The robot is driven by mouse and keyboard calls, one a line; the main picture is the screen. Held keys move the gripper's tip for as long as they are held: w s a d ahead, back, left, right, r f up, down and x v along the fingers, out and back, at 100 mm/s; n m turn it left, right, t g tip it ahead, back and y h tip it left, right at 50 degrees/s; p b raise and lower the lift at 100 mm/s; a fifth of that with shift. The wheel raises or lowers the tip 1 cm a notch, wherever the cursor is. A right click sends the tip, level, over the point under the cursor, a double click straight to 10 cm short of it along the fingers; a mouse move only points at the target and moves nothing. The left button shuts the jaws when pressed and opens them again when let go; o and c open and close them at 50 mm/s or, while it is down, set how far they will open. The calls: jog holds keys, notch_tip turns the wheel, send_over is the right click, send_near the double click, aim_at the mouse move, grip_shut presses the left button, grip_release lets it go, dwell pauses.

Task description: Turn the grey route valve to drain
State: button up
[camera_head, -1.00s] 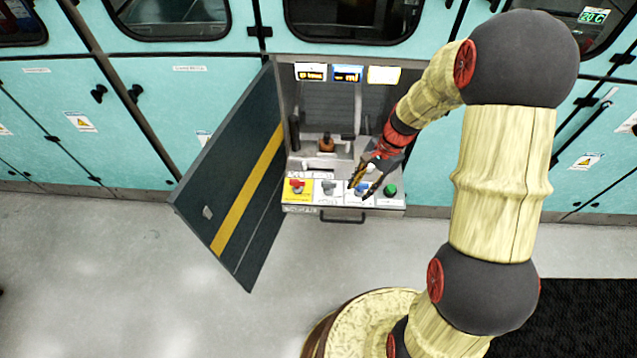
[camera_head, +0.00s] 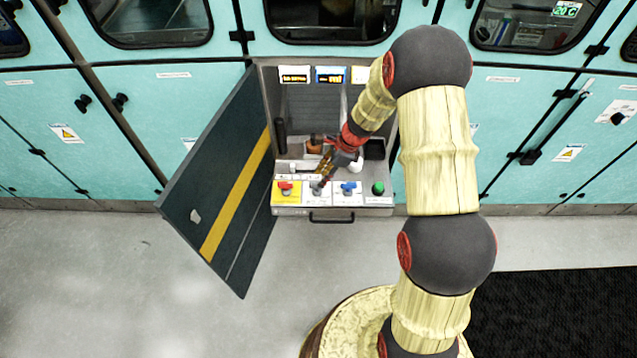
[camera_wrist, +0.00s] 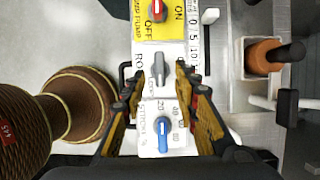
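The grey route valve (camera_wrist: 158,68) is a small grey knob on a white plate in the wrist view, with its bar along the picture's vertical. Its label is partly covered, so I cannot read the setting. In the head view the valve (camera_head: 318,187) sits between the red and blue knobs, partly hidden by my gripper (camera_head: 322,177). In the wrist view my gripper (camera_wrist: 159,78) is open, with one fingertip on each side of the grey valve. I cannot tell whether the fingers touch it or how high they are.
A red knob (camera_head: 285,186) on a yellow plate, a blue knob (camera_head: 348,187) and a green button (camera_head: 378,188) share the panel. An open dark door (camera_head: 222,190) stands left. An orange-brown container (camera_wrist: 262,56) stands behind the panel. Clear floor lies in front.

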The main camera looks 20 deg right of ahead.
aim_at(317, 188)
jog(key=b+x, duration=0.1)
jog(key=x, duration=0.3)
jog(key=shift+a+f, duration=0.1)
jog(key=shift+c, duration=0.8)
grip_shut()
